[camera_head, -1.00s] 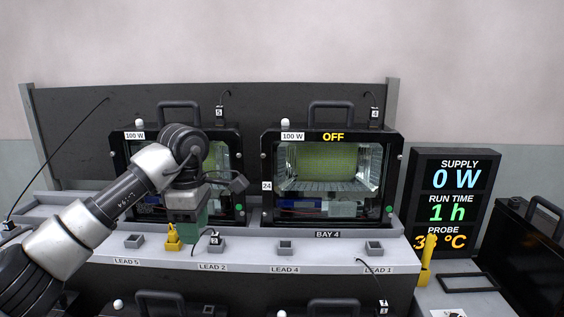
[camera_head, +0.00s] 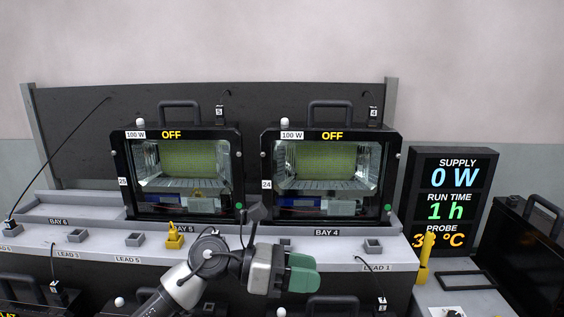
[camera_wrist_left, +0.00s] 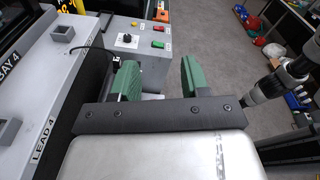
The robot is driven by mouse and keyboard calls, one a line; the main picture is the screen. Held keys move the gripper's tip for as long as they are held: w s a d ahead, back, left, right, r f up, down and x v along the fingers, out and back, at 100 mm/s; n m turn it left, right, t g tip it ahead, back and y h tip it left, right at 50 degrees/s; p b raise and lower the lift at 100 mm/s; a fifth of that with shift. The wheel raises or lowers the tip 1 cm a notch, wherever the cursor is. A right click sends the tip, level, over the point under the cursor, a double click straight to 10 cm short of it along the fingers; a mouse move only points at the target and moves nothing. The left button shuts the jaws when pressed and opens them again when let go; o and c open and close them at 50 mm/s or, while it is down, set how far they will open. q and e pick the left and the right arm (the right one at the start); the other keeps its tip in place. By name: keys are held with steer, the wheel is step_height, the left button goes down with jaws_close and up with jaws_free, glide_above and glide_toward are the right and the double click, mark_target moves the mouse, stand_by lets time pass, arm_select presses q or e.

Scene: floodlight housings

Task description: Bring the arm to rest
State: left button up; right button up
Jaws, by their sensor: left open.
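My left arm comes in from the bottom of the head view. Its gripper (camera_head: 303,272) has green fingers that point to the right, in front of the grey ledge below bay 4. In the left wrist view the two green fingers (camera_wrist_left: 158,82) stand apart with nothing between them. The gripper looks clear of the floodlight housings. The left floodlight housing (camera_head: 183,214) and the right floodlight housing (camera_head: 330,217) stand upright on the ledge, both showing OFF. My right gripper does not show.
A grey ledge (camera_head: 105,245) with small sockets and lead labels runs below the housings. A yellow plug (camera_head: 174,236) stands on it; a yellow probe (camera_head: 426,262) stands at right. The display panel (camera_head: 456,203) reads 0 W. Grey floor (camera_wrist_left: 205,30) shows beyond the fingers.

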arm_select(q)
steer(key=a+n+t+y, duration=0.1)
steer(key=a+n+t, duration=0.4)
steer(key=n+t, duration=0.65)
steer(key=a+n+t+y, duration=0.2)
steer(key=a+n+t, duration=0.2)
steer(key=n+t, duration=0.75)
steer(key=s+a+f+n+g+y, duration=0.35)
steer(key=a+f+n+y, duration=0.35)
steer(key=n, duration=0.3)
steer(key=s+a+f+n+g+y, duration=0.2)
steer(key=a+f+n+g+y, duration=0.3)
steer(key=f+n, duration=0.45)
steer(key=s+a+f+n+g+y, duration=0.1)
steer(key=s+a+f+n+g, duration=0.3)
steer(key=s, duration=0.6)
steer(key=s+f+n+g, duration=0.3)
steer(key=s+f+g, duration=0.3)
steer(key=s, duration=0.5)
step_height(320, 180, down, 25)
steer(key=g, duration=0.2)
steer(key=s+a+f, duration=0.2)
steer(key=s+f, duration=1.5)
steer(key=shift+s+a+f+m+g, duration=0.15)
steer(key=shift+a+f+m+g, duration=0.1)
steer(key=shift+m+g, duration=0.15)
